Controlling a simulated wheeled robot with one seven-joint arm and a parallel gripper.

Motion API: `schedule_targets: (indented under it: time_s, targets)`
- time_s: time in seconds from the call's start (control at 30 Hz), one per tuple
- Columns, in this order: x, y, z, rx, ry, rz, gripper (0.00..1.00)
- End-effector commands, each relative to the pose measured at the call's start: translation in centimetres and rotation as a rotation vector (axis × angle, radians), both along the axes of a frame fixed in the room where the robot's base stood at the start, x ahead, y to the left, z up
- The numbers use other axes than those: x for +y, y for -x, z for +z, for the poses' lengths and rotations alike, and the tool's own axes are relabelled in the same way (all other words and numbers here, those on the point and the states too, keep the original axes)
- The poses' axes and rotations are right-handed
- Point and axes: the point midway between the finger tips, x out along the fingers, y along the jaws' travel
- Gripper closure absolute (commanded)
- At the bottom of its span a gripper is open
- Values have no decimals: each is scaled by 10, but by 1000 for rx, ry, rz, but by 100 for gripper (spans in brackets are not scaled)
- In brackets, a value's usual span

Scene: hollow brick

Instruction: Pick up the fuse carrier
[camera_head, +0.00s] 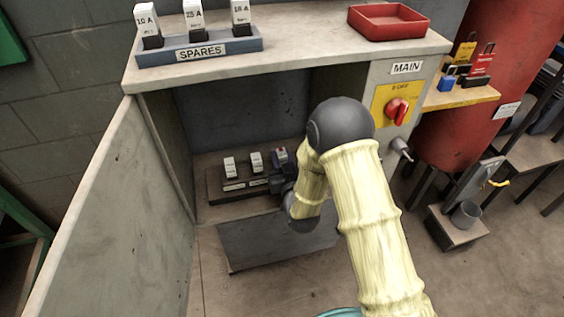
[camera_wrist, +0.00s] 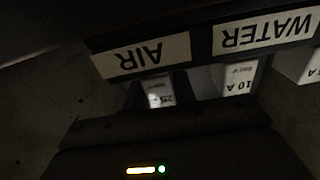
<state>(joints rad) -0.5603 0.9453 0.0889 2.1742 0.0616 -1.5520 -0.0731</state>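Several white fuse carriers are in view, and I cannot tell which one the task means. In the head view, a left carrier (camera_head: 229,166), a middle carrier (camera_head: 256,161) and a right carrier (camera_head: 281,156) stand on a dark board inside the cabinet. My gripper (camera_head: 279,181) is at the right end of that board, close to the right carrier. In the wrist view, a carrier marked 25 A (camera_wrist: 158,93) is at the "AIR" label, its end hidden behind my dark gripper body. A 10 A carrier (camera_wrist: 236,80) is beside it.
A "SPARES" rack (camera_head: 200,49) with three carriers and a red tray (camera_head: 388,22) are on the cabinet top. A red MAIN switch (camera_head: 397,110) is on the right front panel. The cabinet interior is dark.

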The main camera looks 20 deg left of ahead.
Motion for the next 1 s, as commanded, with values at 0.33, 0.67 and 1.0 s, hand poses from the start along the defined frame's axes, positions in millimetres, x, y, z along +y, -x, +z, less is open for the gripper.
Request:
schedule_targets:
  time_s: [0.33, 0.67, 1.0]
  targets:
    - [-1, 0, 1, 0, 0, -1, 100]
    - [-1, -1, 38, -4, -3, -2, 100]
    - [-1, -1, 95, -1, -1, -2, 100]
